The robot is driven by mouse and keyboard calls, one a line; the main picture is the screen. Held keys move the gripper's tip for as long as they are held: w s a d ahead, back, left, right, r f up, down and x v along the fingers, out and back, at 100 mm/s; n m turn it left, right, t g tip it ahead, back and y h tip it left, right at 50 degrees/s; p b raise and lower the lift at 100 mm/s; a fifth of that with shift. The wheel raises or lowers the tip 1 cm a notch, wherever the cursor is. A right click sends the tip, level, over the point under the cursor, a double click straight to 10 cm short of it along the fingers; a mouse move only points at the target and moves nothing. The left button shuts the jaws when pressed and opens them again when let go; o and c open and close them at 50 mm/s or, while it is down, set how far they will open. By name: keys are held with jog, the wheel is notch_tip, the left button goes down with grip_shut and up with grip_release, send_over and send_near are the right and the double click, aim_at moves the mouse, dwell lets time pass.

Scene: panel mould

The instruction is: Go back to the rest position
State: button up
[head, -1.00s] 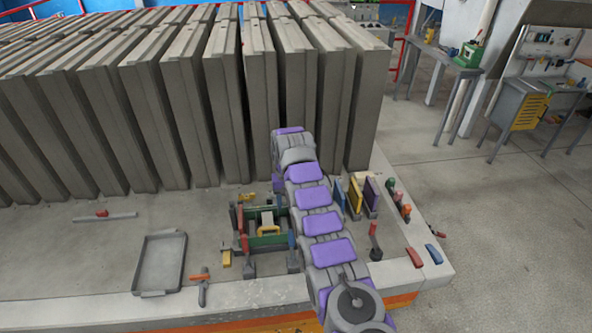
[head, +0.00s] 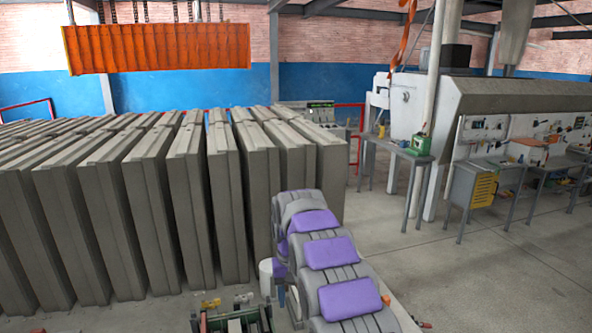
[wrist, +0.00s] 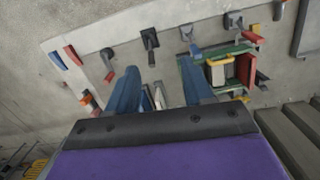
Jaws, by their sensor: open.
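My gripper (wrist: 161,92) is open in the wrist view, its two blue fingers spread above the grey bench. Small upright pieces show between and beyond the fingers; I cannot tell that anything is held. The green mould (wrist: 212,74) lies just right of the fingers, with a yellow handle and a pale block in it. Its top edge also shows at the bottom of the head view (head: 235,323). My purple and grey arm rises from the bottom of the head view and bends down at its far end; the fingertips are hidden there.
A row of tall concrete panels (head: 187,215) stands behind and left of my arm. An orange beam (head: 158,48) hangs above them. Clamps (wrist: 149,40) and a red block (wrist: 73,55) lie on the bench. Open floor (head: 450,280) and workbenches (head: 490,170) are at right.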

jog(key=s+d+r+b, duration=0.1)
jog(key=s+d+b, duration=0.15)
jog(key=s, duration=0.45)
jog(key=s+d+r+m+b, duration=0.1)
jog(key=s+d, duration=0.3)
jog(key=s, duration=0.2)
jog(key=s+d+r+b, duration=0.1)
jog(key=s+d+b, duration=0.1)
jog(key=s+d, duration=0.35)
jog(key=s+d+f+b, duration=0.1)
jog(key=s+f, duration=0.2)
jog(key=s, duration=0.5)
jog(key=s+d+f+b, duration=0.1)
jog(key=s+f, duration=0.2)
jog(key=s, duration=0.6)
jog(key=s+d+f+m+b, duration=0.1)
jog(key=s+f+b, duration=0.1)
jog(key=s, duration=0.7)
jog(key=shift+s+f, duration=0.25)
jog(key=shift+f, duration=0.6)
